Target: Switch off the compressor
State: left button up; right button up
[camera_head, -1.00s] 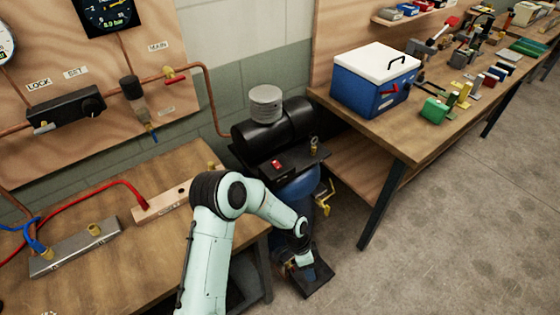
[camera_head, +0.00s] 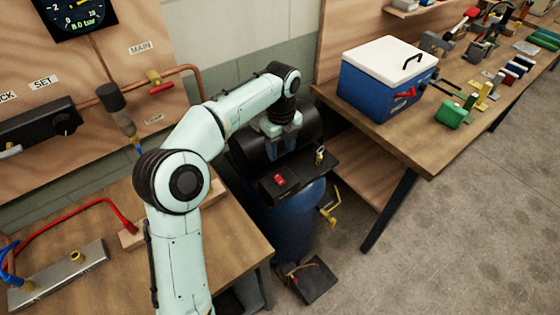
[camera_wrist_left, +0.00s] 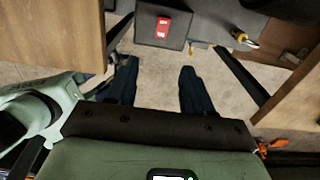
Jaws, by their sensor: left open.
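The compressor stands between the two benches, with a black upper body (camera_head: 245,152) over a blue tank (camera_head: 290,225). Its red switch (camera_head: 279,181) sits on a dark box on the top plate. The switch also shows in the left wrist view (camera_wrist_left: 163,27), at the top and beyond the fingertips. My left gripper (camera_head: 281,150) points down behind the switch in the head view, in front of the black upper body. Its two fingers stand apart with nothing between them in the left wrist view (camera_wrist_left: 158,72). My right gripper is not in view.
A brass-coloured valve (camera_head: 327,213) sticks out from the tank's right side. A blue cooler with a white lid (camera_head: 385,85) stands on the right bench (camera_head: 400,150). The left bench (camera_head: 232,243) is close to the compressor. A dark pedal-like plate (camera_head: 316,282) lies on the floor.

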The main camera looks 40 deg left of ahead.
pick_arm(q)
jog(key=b, duration=0.2)
send_near(281, 181)
notch_tip(281, 181, down, 6)
jog(key=shift+f, duration=0.65)
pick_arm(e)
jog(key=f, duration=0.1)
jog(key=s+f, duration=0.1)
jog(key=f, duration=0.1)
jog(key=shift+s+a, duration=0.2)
